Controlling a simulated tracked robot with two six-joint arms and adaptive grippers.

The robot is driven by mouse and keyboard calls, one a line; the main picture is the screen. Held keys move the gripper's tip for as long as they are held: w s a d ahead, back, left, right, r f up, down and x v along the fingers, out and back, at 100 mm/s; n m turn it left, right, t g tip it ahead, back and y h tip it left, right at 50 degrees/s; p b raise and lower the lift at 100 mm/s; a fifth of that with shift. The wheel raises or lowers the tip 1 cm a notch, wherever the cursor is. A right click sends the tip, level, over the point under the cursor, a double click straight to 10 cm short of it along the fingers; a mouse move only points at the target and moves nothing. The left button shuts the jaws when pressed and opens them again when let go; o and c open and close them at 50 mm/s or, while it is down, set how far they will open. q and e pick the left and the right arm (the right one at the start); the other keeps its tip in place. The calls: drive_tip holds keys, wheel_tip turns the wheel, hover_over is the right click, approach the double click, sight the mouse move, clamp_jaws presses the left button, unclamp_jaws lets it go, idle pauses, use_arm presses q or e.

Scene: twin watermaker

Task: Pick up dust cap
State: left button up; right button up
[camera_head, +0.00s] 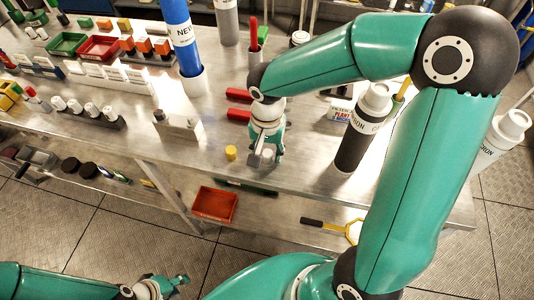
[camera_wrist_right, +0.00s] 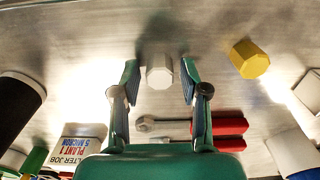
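A pale grey faceted cap (camera_wrist_right: 159,72) stands on the steel bench between the fingers of my right gripper (camera_wrist_right: 160,78) in the right wrist view. A gap shows on each side of it, so the gripper is open around it and apart from it. A yellow faceted cap (camera_wrist_right: 250,59) stands to the right there; it also shows in the head view (camera_head: 231,153), left of my right gripper (camera_head: 266,158). I cannot tell which of the two is the dust cap. My left gripper (camera_head: 180,282) is low at the bottom left, away from the bench; its fingers are too small to judge.
A spanner (camera_wrist_right: 160,125) and red-handled tools (camera_wrist_right: 220,127) lie near the right gripper. A dark bottle (camera_head: 356,140) stands to its right and a white-topped block (camera_head: 178,126) to its left. A red tray (camera_head: 215,205) sits below the bench's front edge.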

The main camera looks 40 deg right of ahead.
drive_tip(key=c, duration=0.4)
drive_tip(key=shift+r, duration=0.2)
